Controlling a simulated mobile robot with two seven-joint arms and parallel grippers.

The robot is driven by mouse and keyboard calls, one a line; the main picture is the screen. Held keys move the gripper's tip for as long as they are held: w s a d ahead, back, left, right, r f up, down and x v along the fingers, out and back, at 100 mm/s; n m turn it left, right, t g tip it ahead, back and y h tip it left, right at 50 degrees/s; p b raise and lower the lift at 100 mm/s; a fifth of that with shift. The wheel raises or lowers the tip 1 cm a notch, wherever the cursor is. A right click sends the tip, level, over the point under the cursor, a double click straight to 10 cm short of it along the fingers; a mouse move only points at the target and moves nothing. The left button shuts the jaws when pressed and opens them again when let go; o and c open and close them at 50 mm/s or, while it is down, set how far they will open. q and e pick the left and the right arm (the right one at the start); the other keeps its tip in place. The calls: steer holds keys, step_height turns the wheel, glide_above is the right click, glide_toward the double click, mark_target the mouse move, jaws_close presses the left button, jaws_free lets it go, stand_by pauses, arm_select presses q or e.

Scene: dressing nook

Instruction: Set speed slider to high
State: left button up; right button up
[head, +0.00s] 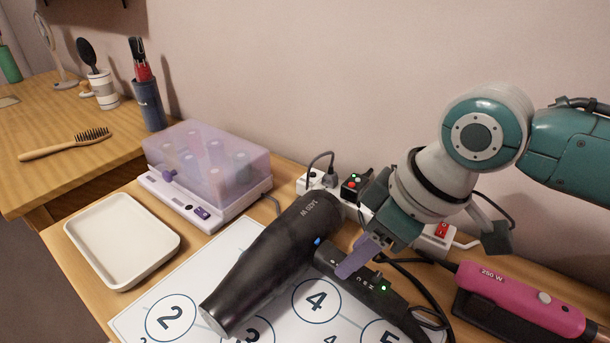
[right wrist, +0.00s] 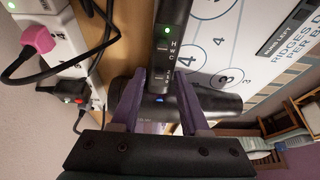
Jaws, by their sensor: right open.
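A black hair dryer (head: 265,265) lies on a white numbered mat, its barrel slanting and its handle (head: 390,303) pointing to the lower right. A green light glows on the handle, beside small white letters. The speed slider itself is too small to make out. My right gripper (head: 357,262) has purple fingers pointing down at the handle near the barrel. In the wrist view this gripper (right wrist: 158,108) is open, its fingers apart on either side of the handle's line; contact is unclear. My left gripper is out of view.
A power strip (head: 437,240) with plugs and cords runs behind the dryer. A pink 250 W styling tool (head: 520,298) lies at right. A roller box (head: 205,170) and an empty white tray (head: 122,240) stand left. A wooden brush (head: 65,145) lies on the far table.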

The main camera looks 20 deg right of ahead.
steer(key=shift+r, duration=0.1)
steer(key=p+v, duration=0.3)
steer(key=v, duration=0.6)
steer(key=shift+s+r, duration=0.15)
steer(key=shift+r, duration=0.2)
steer(key=shift+d, duration=0.1)
